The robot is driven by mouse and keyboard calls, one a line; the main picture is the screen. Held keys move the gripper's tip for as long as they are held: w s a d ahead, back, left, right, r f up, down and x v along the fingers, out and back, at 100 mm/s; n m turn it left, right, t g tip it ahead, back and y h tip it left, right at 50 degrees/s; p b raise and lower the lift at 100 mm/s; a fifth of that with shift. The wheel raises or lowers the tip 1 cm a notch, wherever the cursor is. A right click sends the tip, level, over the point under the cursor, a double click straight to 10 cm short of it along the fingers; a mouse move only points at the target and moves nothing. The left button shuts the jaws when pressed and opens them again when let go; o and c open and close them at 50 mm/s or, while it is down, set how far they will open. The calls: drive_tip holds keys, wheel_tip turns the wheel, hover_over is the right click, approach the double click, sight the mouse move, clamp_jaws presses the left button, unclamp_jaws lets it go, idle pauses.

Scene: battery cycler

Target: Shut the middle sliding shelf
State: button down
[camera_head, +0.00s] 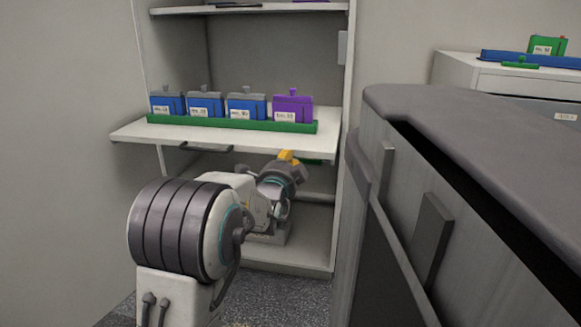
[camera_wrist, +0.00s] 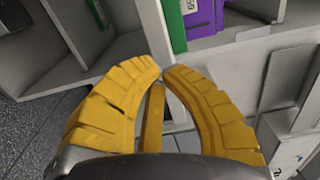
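The middle sliding shelf (camera_head: 125,134) is a white board sticking out from the front of the white cabinet, with a dark handle (camera_head: 205,148) under its front edge. A green tray (camera_head: 225,125) on it holds three blue packs (camera_head: 205,105) and one purple pack (camera_head: 292,106). My gripper (camera_head: 287,156) is at the right part of the shelf, its yellow tips partly hidden. In the wrist view, the shelf's white edge (camera_wrist: 154,28) is just beyond my gripper (camera_wrist: 162,70). Its fingertips are together with nothing visible between them. Contact with the shelf cannot be told.
An upper shelf (camera_head: 255,8) is above. Lower compartments of the cabinet are behind my arm. A grey-topped counter (camera_head: 470,120) stands close on the right. Behind it is a white cabinet (camera_head: 480,75) with blue and green items on top. Dark speckled floor (camera_head: 285,300) lies in front.

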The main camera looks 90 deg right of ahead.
drive_tip(key=shift+x, duration=1)
drive_tip(key=shift+d, duration=0.15)
